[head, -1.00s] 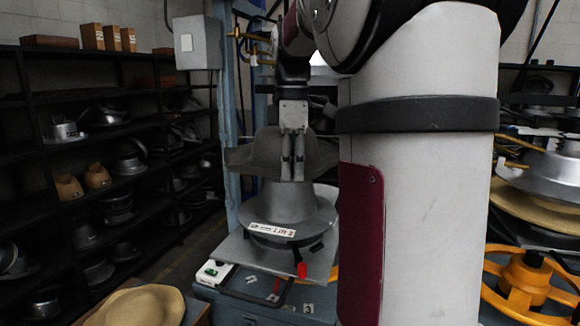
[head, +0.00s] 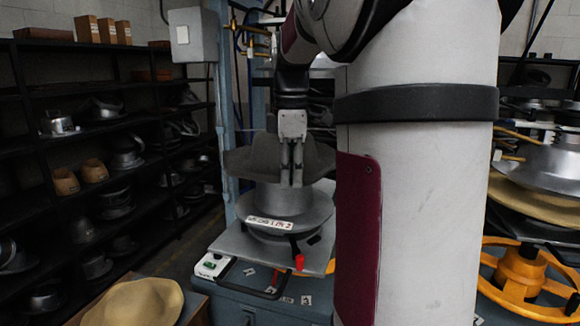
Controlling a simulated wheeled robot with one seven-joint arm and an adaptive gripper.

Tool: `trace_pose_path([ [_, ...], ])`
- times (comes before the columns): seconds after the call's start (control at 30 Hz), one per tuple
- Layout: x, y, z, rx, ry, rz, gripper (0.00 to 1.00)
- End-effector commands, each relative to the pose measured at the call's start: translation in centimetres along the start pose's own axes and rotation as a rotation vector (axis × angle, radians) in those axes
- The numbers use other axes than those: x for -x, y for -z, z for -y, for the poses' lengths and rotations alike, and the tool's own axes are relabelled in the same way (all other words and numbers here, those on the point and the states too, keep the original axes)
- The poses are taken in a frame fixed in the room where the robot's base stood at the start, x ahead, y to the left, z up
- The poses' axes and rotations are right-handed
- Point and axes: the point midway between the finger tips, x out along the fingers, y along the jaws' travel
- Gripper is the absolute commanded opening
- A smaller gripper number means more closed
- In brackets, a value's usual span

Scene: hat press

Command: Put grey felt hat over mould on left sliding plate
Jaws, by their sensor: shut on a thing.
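The grey felt hat (head: 255,160) hangs in my gripper (head: 292,180) in the head view. My gripper is shut on it, with the fingers reaching down in front of the hat. The metal mould (head: 285,212) stands on the left sliding plate (head: 233,242), with a white label on its rim. The hat is above the mould and appears close to its top; whether they touch I cannot tell. My arm hides the right part of the plate.
A tan hat (head: 135,303) lies at the lower left. Dark shelves (head: 40,160) with several metal moulds line the left wall. A blue press post (head: 226,110) stands behind the plate. A yellow handwheel (head: 525,275) and another metal mould (head: 545,175) are at the right.

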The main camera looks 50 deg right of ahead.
Motion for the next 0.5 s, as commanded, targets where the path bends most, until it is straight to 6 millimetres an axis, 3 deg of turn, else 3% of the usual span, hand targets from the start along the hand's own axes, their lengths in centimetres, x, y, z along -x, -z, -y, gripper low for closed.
trace_pose_path([
  [0.5, -2.6, -0.3, 0.1, 0.0, -0.01, -0.001, 0.0],
])
